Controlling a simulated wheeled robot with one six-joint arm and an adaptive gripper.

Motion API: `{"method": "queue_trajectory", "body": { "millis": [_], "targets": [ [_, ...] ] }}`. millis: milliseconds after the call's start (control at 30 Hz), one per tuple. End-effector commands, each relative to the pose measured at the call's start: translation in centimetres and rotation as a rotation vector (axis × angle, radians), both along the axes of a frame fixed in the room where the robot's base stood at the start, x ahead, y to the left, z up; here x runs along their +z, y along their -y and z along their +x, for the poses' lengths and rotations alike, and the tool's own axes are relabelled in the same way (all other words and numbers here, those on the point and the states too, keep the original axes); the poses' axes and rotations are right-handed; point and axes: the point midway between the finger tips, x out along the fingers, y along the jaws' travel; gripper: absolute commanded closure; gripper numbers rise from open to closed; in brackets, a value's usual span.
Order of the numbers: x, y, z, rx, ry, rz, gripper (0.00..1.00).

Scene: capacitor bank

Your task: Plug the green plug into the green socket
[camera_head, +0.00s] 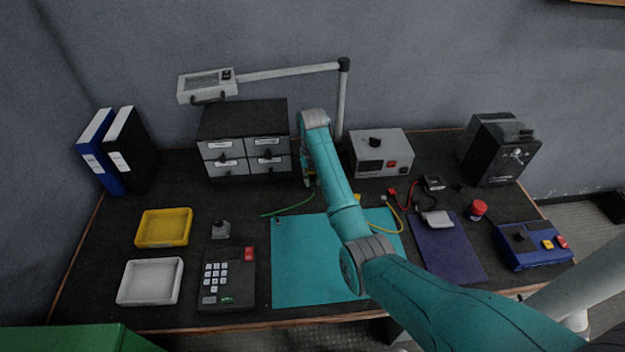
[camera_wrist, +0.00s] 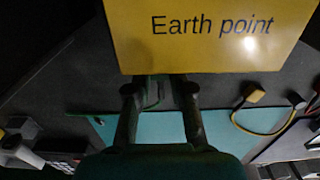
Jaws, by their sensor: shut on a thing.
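My gripper (camera_wrist: 160,88) is shut at the lower edge of a yellow block marked "Earth point" (camera_wrist: 210,35) in the wrist view. A green cord (camera_wrist: 152,97) rises between the fingers, and I take the held thing to be the green plug at its end. The plug's body is hidden by the fingers and the yellow block. In the head view the green cord (camera_head: 288,208) runs from the table to below my gripper (camera_head: 308,182), right of the drawer unit. No green socket can be made out, and I cannot tell whether the plug touches one.
The drawer unit (camera_head: 243,140) stands close left of my gripper. A grey power box (camera_head: 381,153) stands to the right, with a yellow cord (camera_head: 397,216) in front. A lamp post (camera_head: 341,105) rises behind. The teal mat (camera_head: 300,262) in front is mostly clear.

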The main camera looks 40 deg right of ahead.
Motion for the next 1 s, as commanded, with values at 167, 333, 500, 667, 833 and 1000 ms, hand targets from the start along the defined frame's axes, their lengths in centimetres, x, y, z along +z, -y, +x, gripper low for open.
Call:
{"method": "queue_trajectory", "body": {
  "millis": [167, 333, 500, 667, 833, 1000],
  "targets": [
    [0.0, 0.1, 0.2, 0.0, -0.001, 0.001, 0.68],
    [0.0, 0.1, 0.2, 0.0, 0.0, 0.0, 0.49],
    [0.0, 0.1, 0.2, 0.0, 0.0, 0.0, 0.49],
    [0.9, 0.1, 0.2, 0.0, 0.001, -0.001, 0.49],
    [3.5, 0.2, 0.3, 0.0, 0.004, -0.001, 0.49],
    [5.9, 0.1, 0.2, 0.0, 0.001, -0.001, 0.49]
  ]
}}
